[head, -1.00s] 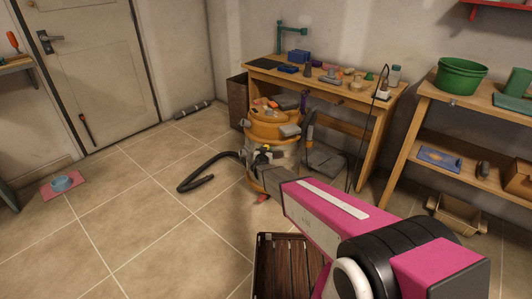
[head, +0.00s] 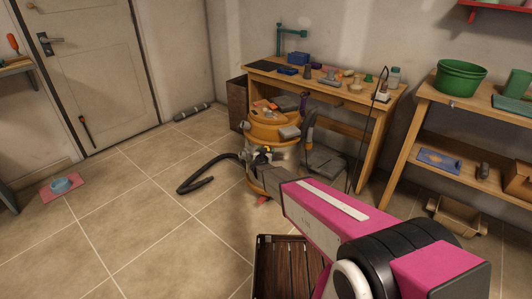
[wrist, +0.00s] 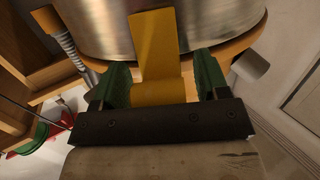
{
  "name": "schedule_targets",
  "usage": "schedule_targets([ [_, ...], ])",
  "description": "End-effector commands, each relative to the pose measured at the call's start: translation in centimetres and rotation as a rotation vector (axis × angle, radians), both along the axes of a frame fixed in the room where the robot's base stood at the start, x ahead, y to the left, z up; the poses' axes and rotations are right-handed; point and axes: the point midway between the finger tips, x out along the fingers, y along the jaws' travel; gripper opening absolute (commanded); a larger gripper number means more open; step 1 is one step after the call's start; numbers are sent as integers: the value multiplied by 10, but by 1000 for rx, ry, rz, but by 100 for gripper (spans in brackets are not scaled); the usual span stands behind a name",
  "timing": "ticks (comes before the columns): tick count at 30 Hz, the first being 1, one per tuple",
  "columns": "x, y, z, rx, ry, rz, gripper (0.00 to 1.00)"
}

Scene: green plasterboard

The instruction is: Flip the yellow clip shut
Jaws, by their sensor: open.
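The yellow clip (wrist: 153,45) is a flat strap against the silver drum of the shop vacuum (wrist: 90,22) in the wrist view. Its lower part runs between my two green fingers. My gripper (wrist: 162,80) is open, with one finger on either side of the clip and a gap visible beside it. I cannot tell whether either finger touches it. In the head view the vacuum (head: 277,128) has an orange top and stands in front of the workbench. My gripper (head: 256,160) is at its near side, small and partly hidden by my pink arm.
A black hose (head: 207,174) curls on the tiled floor left of the vacuum. The workbench (head: 340,88) holds several small items. A dark slatted crate (head: 262,262) stands in front, below my arm. A shelf unit (head: 440,108) is at right. Floor at left is mostly clear.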

Motion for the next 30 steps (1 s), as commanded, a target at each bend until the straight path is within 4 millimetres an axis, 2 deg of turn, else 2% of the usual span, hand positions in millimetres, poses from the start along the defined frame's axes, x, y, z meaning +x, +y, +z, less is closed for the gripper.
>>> schedule_targets([
  [8,-18,3,3,0,0,1,68],
  [21,-94,17,12,0,1,1,68],
  [25,-105,20,13,0,0,1,68],
  [30,-106,21,12,0,0,0,68],
])
